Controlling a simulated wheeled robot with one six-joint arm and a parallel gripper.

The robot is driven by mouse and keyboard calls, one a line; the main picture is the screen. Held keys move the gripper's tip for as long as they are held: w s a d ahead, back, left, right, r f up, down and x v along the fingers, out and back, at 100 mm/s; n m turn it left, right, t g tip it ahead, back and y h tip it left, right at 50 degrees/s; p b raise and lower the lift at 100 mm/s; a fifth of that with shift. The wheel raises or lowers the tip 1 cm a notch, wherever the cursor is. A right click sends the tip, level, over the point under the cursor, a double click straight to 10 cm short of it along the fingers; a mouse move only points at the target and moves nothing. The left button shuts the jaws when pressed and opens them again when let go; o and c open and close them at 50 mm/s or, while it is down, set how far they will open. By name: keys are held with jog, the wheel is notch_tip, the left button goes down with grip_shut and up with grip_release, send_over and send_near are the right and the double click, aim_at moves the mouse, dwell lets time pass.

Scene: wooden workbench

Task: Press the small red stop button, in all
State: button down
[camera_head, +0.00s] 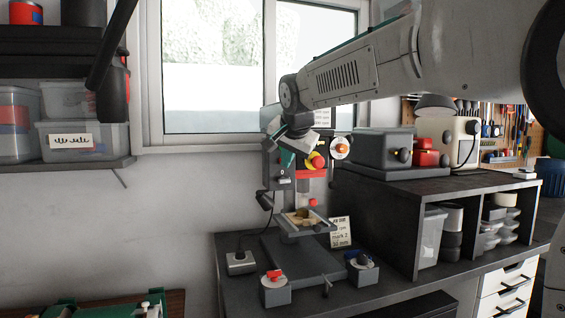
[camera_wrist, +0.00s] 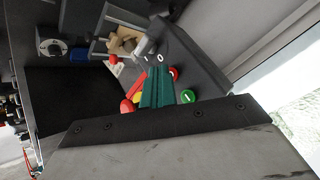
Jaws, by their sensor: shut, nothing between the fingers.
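A drill press stands on the workbench under the window. My gripper (camera_head: 290,157) is at its upper head, its teal fingers pointing down at the grey front panel (camera_head: 282,185). In the wrist view the closed teal fingers (camera_wrist: 157,84) are in front of the panel. A small red button (camera_wrist: 174,73) shows partly beside the fingers, near a "0" mark, with a green "I" button (camera_wrist: 188,96) close by. I cannot tell whether the fingers touch the red button. A larger red knob on yellow (camera_head: 317,161) sits right of the gripper and also shows in the wrist view (camera_wrist: 127,106).
An orange knob on a white disc (camera_head: 341,148) is right of the press head. A red-knobbed box (camera_head: 275,290) and a blue-knobbed box (camera_head: 362,273) flank the press base. A dark shelf unit (camera_head: 400,183) stands at right. A wooden piece (camera_head: 302,215) lies on the press table.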

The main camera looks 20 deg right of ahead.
jog(key=shift+w, duration=0.3)
dwell(0.5)
jog(key=shift+s, duration=0.75)
jog(key=s, duration=0.5)
dwell(0.5)
dwell(0.6)
